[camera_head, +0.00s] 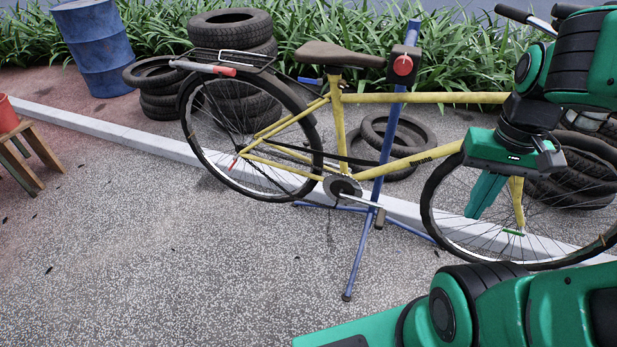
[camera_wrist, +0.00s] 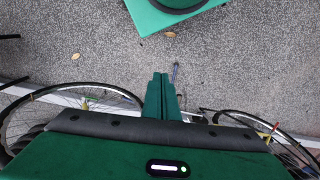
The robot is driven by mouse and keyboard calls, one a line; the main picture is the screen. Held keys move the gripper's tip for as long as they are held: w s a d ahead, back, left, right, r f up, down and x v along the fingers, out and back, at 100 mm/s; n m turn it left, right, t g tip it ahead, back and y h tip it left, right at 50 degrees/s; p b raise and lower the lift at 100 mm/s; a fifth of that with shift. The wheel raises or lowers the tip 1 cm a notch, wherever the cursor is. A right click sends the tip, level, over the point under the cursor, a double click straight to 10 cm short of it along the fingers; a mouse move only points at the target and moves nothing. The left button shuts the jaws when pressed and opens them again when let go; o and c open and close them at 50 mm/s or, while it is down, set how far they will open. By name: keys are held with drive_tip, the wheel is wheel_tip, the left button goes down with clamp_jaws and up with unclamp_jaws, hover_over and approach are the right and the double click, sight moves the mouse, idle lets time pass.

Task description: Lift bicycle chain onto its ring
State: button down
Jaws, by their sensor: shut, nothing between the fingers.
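A yellow bicycle (camera_head: 420,98) is held up by a blue repair stand (camera_head: 384,150). Its chain ring (camera_head: 342,187), with a silver crank, sits at the low middle of the frame. A thin dark line, which may be the chain, runs between the rear wheel and the ring; I cannot tell whether it sits on the teeth. My gripper (camera_head: 476,212) is in front of the front wheel, to the right of the ring and apart from it. Its green fingers point down, shut and empty. In the wrist view the fingers (camera_wrist: 160,78) show together, with bare ground beyond.
The front wheel (camera_head: 428,215) is close behind my gripper. The stand's legs (camera_head: 352,270) spread on the ground below the ring. Stacked tyres (camera_head: 232,30), a blue barrel (camera_head: 95,45) and a wooden stool (camera_head: 35,150) stand farther left. The paved ground in front is clear.

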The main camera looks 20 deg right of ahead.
drive_tip(key=w+a+f+n+h, duration=0.2)
drive_tip(key=w+f+n+h, duration=0.2)
drive_tip(key=w+f+n, duration=0.7)
drive_tip(key=w+a+f+n+h, duration=0.2)
drive_tip(key=w+f+n+h, duration=0.25)
drive_tip(key=w, duration=1.25)
drive_tip(key=w+a+f+n+t+h, duration=0.1)
drive_tip(key=w+a+f+n+t, duration=0.45)
drive_tip(key=a+f+n, duration=0.45)
drive_tip(key=w+a+f+n+t, duration=0.5)
drive_tip(key=a+f+n+t, duration=0.3)
drive_tip(key=a, duration=0.5)
approach(308, 165)
drive_tip(key=w+d+f, duration=0.3)
drive_tip(key=d, duration=0.1)
drive_tip(key=shift+w+d+r+n+g, duration=0.2)
drive_tip(key=shift+w+d+n+g, duration=0.15)
drive_tip(key=shift+w+d+n, duration=0.1)
